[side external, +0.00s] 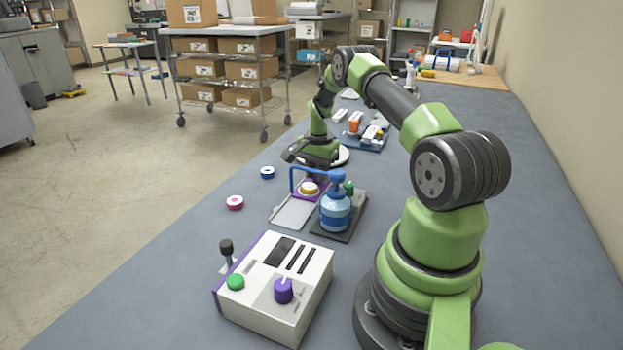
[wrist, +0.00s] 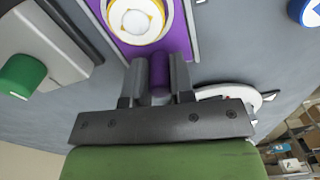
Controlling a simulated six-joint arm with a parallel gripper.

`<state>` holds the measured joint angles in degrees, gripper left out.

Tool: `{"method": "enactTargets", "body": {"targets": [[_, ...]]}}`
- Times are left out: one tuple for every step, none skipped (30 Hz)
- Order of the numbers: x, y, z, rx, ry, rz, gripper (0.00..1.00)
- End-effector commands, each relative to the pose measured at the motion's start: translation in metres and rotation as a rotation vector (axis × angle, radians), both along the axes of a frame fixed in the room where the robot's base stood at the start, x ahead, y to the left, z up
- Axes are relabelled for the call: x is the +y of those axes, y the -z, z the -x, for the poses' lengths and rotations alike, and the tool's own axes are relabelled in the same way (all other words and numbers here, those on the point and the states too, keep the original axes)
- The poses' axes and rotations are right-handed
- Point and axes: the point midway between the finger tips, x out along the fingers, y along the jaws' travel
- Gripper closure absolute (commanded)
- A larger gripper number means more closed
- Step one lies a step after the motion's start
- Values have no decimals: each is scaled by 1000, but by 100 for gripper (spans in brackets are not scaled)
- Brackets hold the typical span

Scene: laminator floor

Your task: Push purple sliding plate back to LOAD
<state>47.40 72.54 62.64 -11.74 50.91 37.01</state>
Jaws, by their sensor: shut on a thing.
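The purple sliding plate (side external: 323,187) sits at the far end of a pale track (side external: 291,213), below a blue bent tube. It carries a white and gold round piece (side external: 309,188). In the wrist view the purple plate (wrist: 184,42) fills the top middle, with the round piece (wrist: 140,20) on it. My gripper (side external: 314,176) is at the plate's far end. In the wrist view my gripper (wrist: 159,72) is shut on the plate's purple handle (wrist: 159,74), one finger each side. No LOAD mark is legible.
A blue bottle-like unit (side external: 336,212) stands right beside the track. A pink ring (side external: 235,203) and a blue ring (side external: 267,172) lie to the left. A white control box (side external: 296,268) with a purple knob stands nearer. Trays of parts (side external: 366,138) lie behind my gripper.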

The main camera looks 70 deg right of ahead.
Motion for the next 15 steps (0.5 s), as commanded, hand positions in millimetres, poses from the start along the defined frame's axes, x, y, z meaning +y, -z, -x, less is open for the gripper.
{"method": "enactTargets", "body": {"targets": [[-3, 0, -1, -5, -2, 6, 100], [-4, 0, -1, -6, -2, 7, 100], [-5, 0, -1, -6, -3, 8, 100], [-5, 0, -1, -7, -3, 8, 100], [-5, 0, -1, -7, -4, 9, 100], [-6, 0, -1, -7, -4, 10, 100], [-6, 0, -1, -7, -4, 11, 100], [-6, -1, -1, -7, -4, 11, 100], [-6, -1, -1, -7, -4, 12, 100], [-6, -1, -1, -7, -3, 12, 100], [-6, -1, -1, -7, -3, 12, 100], [-7, -1, -1, -7, -3, 13, 70], [-6, -1, 0, -6, -3, 12, 63], [-6, -1, 0, -5, -3, 11, 57], [-6, -1, 0, -5, -3, 11, 52]]}}
